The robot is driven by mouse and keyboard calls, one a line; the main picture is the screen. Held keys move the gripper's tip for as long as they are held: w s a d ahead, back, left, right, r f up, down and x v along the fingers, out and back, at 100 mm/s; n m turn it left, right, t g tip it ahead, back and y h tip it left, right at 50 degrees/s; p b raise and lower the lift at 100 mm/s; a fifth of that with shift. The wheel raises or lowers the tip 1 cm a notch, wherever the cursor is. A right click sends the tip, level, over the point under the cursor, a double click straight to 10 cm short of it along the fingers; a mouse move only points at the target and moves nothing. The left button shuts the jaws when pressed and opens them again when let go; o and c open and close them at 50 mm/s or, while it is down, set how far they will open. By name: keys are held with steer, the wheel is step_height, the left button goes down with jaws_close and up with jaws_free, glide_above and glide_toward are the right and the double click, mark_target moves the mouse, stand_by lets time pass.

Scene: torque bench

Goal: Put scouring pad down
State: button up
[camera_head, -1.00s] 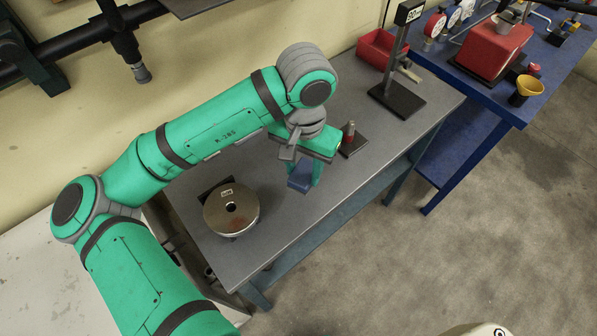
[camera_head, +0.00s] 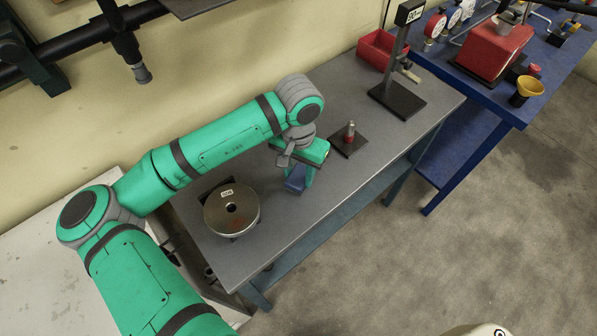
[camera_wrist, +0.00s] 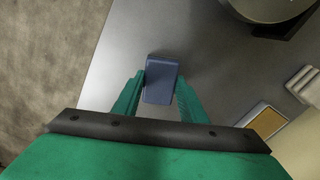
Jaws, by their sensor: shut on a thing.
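The scouring pad (camera_wrist: 161,82) is a dark blue block. In the wrist view it sits between the two green fingers of my gripper (camera_wrist: 160,92), which is shut on it. In the head view the blue pad (camera_head: 295,180) shows below my gripper (camera_head: 301,177), over the middle of the grey bench (camera_head: 300,225). I cannot tell whether its underside touches the bench top. The arm hides part of the bench behind it.
A round metal disc (camera_head: 231,210) with a central hole lies left of my gripper. A display stand (camera_head: 398,98) and a red bin (camera_head: 378,50) are farther back. The front strip of bench is clear.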

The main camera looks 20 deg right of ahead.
mark_target(299, 176)
steer(key=shift+f, duration=0.1)
steer(key=o, duration=1.1)
step_height(299, 176, up, 12)
stand_by(0.4)
